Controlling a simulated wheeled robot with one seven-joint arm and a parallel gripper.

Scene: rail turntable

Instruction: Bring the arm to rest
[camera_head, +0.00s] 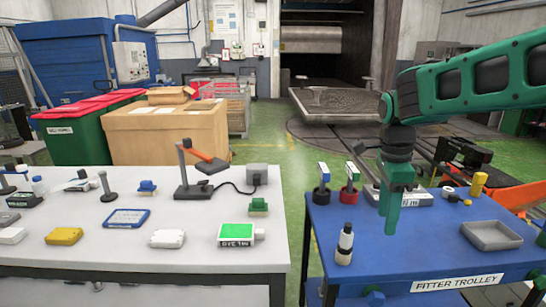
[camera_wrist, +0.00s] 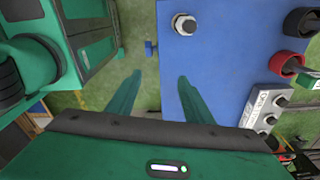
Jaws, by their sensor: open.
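My green arm (camera_head: 470,80) reaches in from the right side of the head view and bends down at the wrist. My gripper (camera_head: 391,228) points down over the blue trolley top (camera_head: 430,255). In the wrist view my gripper (camera_wrist: 158,80) has its two green fingers spread apart with nothing between them. The fingers there straddle the trolley's edge, one seen against the floor and one against the blue top. How high the fingertips are above the top is hard to tell.
A small black-and-white bottle (camera_head: 345,241) stands left of my gripper. Red and black ring holders (camera_head: 349,194), a grey tray (camera_head: 491,235) and yellow pieces (camera_head: 478,184) are on the trolley. A white table (camera_head: 110,255) with several items is at left, with a gap between.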

